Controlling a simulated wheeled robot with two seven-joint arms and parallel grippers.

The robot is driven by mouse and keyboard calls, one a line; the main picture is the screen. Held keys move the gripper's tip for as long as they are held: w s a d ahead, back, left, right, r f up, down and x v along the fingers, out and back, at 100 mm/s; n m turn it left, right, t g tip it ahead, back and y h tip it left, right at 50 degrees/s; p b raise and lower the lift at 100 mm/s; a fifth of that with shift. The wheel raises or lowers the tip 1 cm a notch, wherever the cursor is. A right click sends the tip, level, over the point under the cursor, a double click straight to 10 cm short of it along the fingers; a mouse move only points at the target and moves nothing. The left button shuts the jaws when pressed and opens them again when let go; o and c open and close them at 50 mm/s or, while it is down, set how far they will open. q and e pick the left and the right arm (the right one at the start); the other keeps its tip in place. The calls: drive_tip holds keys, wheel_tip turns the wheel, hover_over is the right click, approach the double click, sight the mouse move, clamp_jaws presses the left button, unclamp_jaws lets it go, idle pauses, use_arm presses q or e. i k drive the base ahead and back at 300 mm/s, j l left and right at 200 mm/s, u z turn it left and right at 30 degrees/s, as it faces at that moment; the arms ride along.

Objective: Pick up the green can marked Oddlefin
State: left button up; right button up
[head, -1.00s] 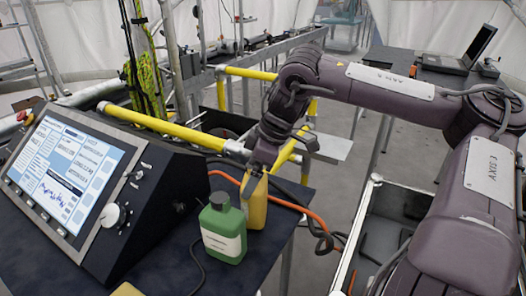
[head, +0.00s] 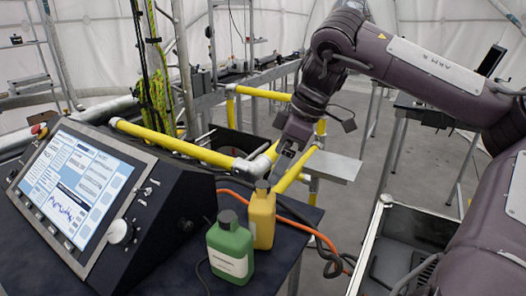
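A green can (head: 231,252) with a dark grey cap and a pale label stands upright on the dark tabletop. The label's writing is too small to read. A yellow can (head: 262,220) with a dark cap stands just behind it to the right, partly overlapped by the green can. My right gripper (head: 274,178) points down just above and right of the yellow can's cap, apart from the green can. Its fingers are small and dark, so I cannot tell whether they are open or shut. My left gripper is out of view.
A slanted control console (head: 85,195) stands left of the cans on the dark table (head: 185,272). An orange cable (head: 318,236) and black cables run behind and right of the cans. Yellow rails (head: 175,143) stand behind. An open metal case (head: 368,250) is at the lower right.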

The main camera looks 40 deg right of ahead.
sight(230, 245)
drive_tip(key=k+j, duration=0.35)
drive_tip(key=j, duration=0.15)
drive_tip(key=k+j, duration=0.75)
drive_tip(key=j, duration=0.3)
